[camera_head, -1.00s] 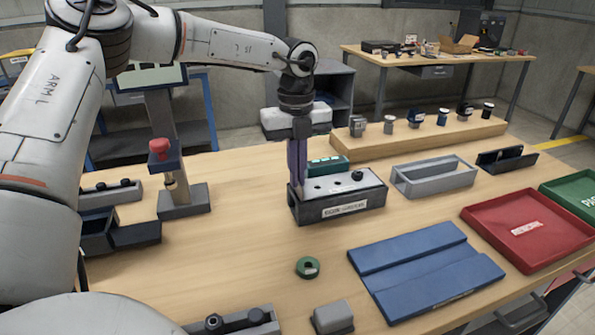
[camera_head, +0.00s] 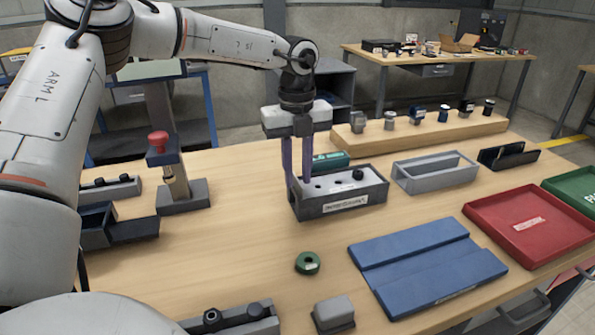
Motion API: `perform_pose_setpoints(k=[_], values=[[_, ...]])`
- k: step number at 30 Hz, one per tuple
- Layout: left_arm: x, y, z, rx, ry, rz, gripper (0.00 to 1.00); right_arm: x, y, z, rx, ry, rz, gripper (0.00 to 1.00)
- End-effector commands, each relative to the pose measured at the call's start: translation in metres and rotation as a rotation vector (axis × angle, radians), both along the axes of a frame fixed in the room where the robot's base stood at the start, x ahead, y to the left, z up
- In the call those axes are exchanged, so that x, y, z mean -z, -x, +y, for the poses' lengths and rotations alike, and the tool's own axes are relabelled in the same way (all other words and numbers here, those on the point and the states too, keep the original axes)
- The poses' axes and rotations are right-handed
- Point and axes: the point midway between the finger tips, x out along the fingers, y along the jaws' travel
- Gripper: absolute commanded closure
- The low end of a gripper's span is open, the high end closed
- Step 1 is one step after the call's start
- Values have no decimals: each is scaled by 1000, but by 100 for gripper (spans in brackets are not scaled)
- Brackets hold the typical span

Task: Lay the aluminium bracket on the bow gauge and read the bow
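My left gripper (camera_head: 297,180) is open, its two dark fingers pointing down at the left end of a dark grey labelled fixture (camera_head: 343,202). The fixture's light top has small holes and a black knob. I cannot tell whether the fingertips touch it, and I see nothing held between them. A stand with a red knob (camera_head: 158,140) and a display above stands to the left. I cannot tell which item is the bow gauge. A grey open channel-shaped piece (camera_head: 434,174) lies right of the fixture; I cannot tell whether it is the aluminium bracket. My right gripper is not in view.
A green block (camera_head: 331,160) sits behind the fixture. A green ring (camera_head: 308,262), a grey block (camera_head: 333,313) and a blue grooved plate (camera_head: 425,268) lie in front. A red tray (camera_head: 480,212) is at right. A wooden rack (camera_head: 425,140) holds several small parts.

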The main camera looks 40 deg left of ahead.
Motion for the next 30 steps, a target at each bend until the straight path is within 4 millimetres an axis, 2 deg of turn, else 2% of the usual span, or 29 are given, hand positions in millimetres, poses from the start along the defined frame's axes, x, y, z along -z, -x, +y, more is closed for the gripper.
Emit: perform_pose_setpoints(k=[6, 8, 15, 21, 25, 30], values=[[-18, 0, 0, -1, 2, 0, 79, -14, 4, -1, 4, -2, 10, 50], [-26, -1, 0, -1, -1, -5, 79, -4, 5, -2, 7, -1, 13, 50], [-83, -1, 1, -1, -3, -5, 79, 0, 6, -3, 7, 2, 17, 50], [-117, 0, 1, -1, -2, -1, 79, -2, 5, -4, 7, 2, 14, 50], [-128, 1, 1, -1, 0, -1, 79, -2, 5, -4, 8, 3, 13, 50], [-132, 1, 1, 0, 0, 1, 79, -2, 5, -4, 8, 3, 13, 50]])
